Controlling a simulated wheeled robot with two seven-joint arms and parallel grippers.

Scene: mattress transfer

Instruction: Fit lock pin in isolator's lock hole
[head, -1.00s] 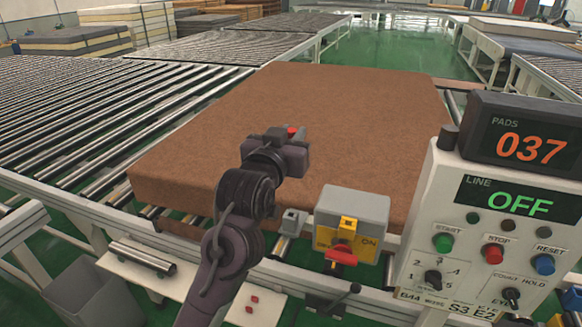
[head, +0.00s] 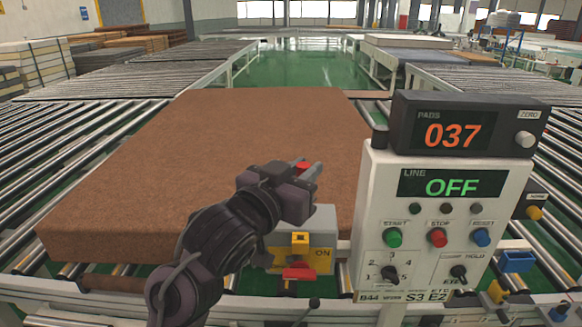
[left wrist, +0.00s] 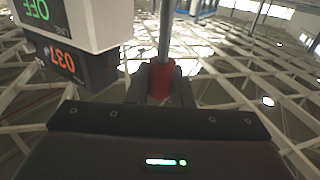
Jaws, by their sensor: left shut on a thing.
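My left gripper (head: 309,174) is shut on the lock pin, which has a red head (head: 302,167). In the left wrist view the red part (left wrist: 160,79) sits between the fingers and a grey metal shaft (left wrist: 165,30) extends from it. The isolator (head: 318,262) is a grey box with a yellow plate, an ON mark and a red handle (head: 299,273). A yellow tab (head: 300,241) stands out on its front; I cannot make out the lock hole. In the head view the gripper is above the isolator and apart from it. My right gripper is not in view.
A control panel (head: 375,215) stands right of the isolator, with a display (head: 455,136) reading 037 and a line screen reading OFF. A large brown mattress pad (head: 170,165) lies behind on the rollers.

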